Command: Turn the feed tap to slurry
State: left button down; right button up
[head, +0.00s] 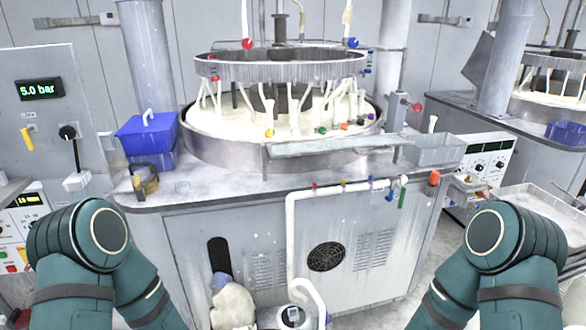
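No label marks which fitting is the feed tap. A red round knob (416,107) sits on a post right of the round basin. A red knob (247,43) and a blue knob (352,43) sit on white tubes above the ring. The word slurry cannot be read anywhere. My two arms show at the lower left and lower right; both grippers are out of view.
The basin (218,151) stands on the grey bench with a metal trough (330,147) before it. Blue boxes (147,132) and a small jar (146,181) stand at the left. A pressure cabinet (40,120) reads 5.0 bar. A whitish bag (233,307) lies low in front.

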aim_at(403, 189)
jog(key=k+l, duration=0.15)
jog(key=l, duration=0.2)
jog(key=k+l, duration=0.15)
jog(key=l, duration=0.2)
jog(key=k+l+u, duration=0.1)
jog(key=l, duration=0.25)
jog(key=l+u, duration=0.15)
jog(key=l, duration=0.8)
jog(key=i+l, duration=0.3)
jog(key=i+l+u, duration=0.15)
jog(key=i+l, duration=0.2)
jog(key=l, duration=0.2)
jog(key=i+l, duration=0.15)
jog(key=i, duration=0.2)
jog(key=i+l, duration=0.2)
jog(key=i, duration=0.15)
